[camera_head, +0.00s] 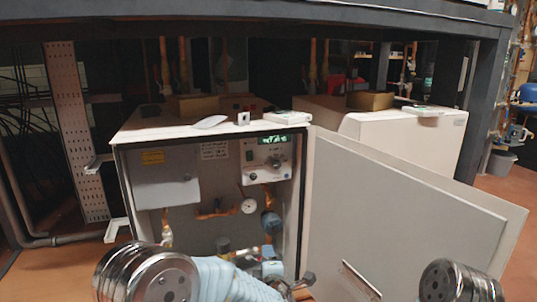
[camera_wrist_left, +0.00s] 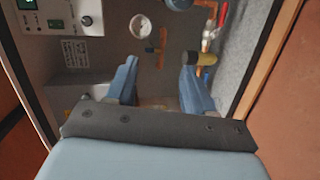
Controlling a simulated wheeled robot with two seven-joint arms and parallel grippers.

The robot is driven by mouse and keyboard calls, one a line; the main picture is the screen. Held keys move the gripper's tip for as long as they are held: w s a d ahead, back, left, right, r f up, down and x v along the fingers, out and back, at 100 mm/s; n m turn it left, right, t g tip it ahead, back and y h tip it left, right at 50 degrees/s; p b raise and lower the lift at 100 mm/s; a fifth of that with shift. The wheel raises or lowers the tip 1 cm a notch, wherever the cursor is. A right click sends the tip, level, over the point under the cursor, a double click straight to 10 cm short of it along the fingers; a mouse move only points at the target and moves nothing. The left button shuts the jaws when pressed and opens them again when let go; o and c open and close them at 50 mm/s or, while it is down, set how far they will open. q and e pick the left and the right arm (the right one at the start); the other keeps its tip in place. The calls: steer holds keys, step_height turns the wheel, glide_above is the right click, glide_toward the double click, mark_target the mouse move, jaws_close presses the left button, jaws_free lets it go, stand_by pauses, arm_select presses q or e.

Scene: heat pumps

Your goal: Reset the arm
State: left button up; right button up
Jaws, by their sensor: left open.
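My left gripper (camera_wrist_left: 160,82) shows in the left wrist view with its two blue fingers spread and nothing clear between them. It points into the open heat pump cabinet, with pipes and fittings beyond the fingertips. In the head view my left arm comes in at the bottom, over the lower front of the white cabinet (camera_head: 160,127); its fingers cannot be made out there. My right gripper is not in view; only a round metal joint of my right arm shows at the bottom right.
The cabinet's door (camera_head: 400,220) stands open to the right. Inside are a grey box (camera_head: 165,188), a lit display (camera_head: 279,140), a pressure gauge (camera_head: 249,206) and copper pipes. A second white unit (camera_head: 410,140) stands behind the door. A dark frame (camera_head: 270,18) spans overhead.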

arm_select(q)
steer(key=s+a+f+m+g+h, duration=0.2)
steer(key=s+a+f+m+g, duration=0.15)
steer(key=f, duration=0.65)
steer(key=s+a+f+m+g+h, duration=0.15)
steer(key=s+a+f+m, duration=0.3)
steer(key=f, duration=0.55)
steer(key=s+a+f+m+g, duration=0.3)
steer(key=s+f+m+g, duration=0.2)
steer(key=s+f, duration=0.3)
steer(key=s+a+f+m+g+h, duration=0.1)
steer(key=s+f+m+g+h, duration=0.25)
steer(key=s, duration=1.15)
step_height(320, 180, up, 12)
steer(key=g+p, duration=0.1)
steer(key=p, duration=1.1)
steer(key=shift+d+r+m+y, duration=0.2)
steer(key=shift+d+m+y, duration=0.1)
steer(key=shift+m, duration=0.05)
steer(key=shift+c, duration=0.2)
